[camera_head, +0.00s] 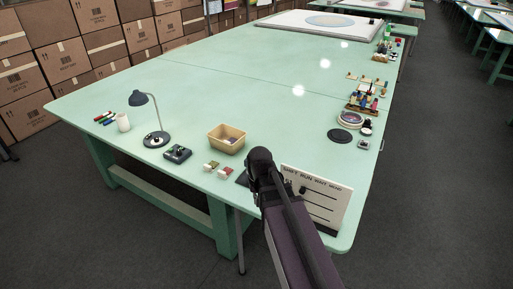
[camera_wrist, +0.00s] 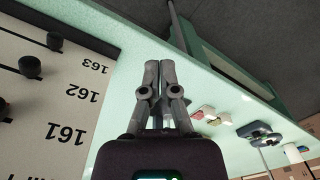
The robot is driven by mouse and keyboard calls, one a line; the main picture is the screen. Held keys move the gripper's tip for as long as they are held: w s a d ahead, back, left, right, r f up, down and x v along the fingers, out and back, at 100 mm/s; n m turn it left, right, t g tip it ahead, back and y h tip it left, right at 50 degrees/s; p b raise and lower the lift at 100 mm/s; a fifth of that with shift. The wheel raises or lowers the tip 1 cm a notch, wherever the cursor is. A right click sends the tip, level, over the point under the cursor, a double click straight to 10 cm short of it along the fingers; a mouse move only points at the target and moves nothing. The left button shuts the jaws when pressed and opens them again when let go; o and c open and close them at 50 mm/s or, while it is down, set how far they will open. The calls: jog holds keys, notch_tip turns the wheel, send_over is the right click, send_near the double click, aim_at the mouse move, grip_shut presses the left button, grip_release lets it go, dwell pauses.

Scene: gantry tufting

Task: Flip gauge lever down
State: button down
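A white upright panel (camera_head: 318,198) with dark slots and printed text stands at the near right table corner. In the wrist view the panel (camera_wrist: 45,88) fills the left side, with black round knobs (camera_wrist: 30,66) on dark bars and the numbers 161, 162 and 163 upside down. No label there reads as gauge, so I cannot tell which knob is the gauge lever. My gripper (camera_wrist: 159,66) is beside the panel, apart from the knobs. Its fingertips are together with nothing visible between them. In the head view my arm hides part of the panel's left side.
A tan bin (camera_head: 227,138), a dark control box (camera_head: 178,153), a desk lamp (camera_head: 155,138) and small red and white blocks (camera_head: 218,169) stand left of my arm. Spools and small parts (camera_head: 365,97) line the right edge. The table (camera_head: 240,80) is clear in the middle.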

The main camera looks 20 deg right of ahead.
jog(key=w+d+r+m+p, duration=0.4)
jog(key=w+r+p, duration=0.3)
jog(key=w, duration=0.4)
jog(key=w+d+r+m+y+p, duration=0.1)
jog(key=w+d+r+m+p, duration=0.3)
jog(key=w+r+p, duration=0.3)
jog(key=w+r, duration=0.1)
jog(key=w, duration=0.4)
jog(key=shift+d+r+t, duration=0.3)
jog(key=shift+d+t, duration=0.1)
jog(key=shift+f, duration=0.1)
jog(key=s+a+f+b, duration=0.1)
jog(key=a+f+b, duration=0.2)
jog(key=f+b, duration=0.9)
jog(key=shift+a+f, duration=0.25)
jog(key=shift+s+d, duration=0.1)
jog(key=shift+d, duration=0.1)
jog(key=shift+a, duration=0.1)
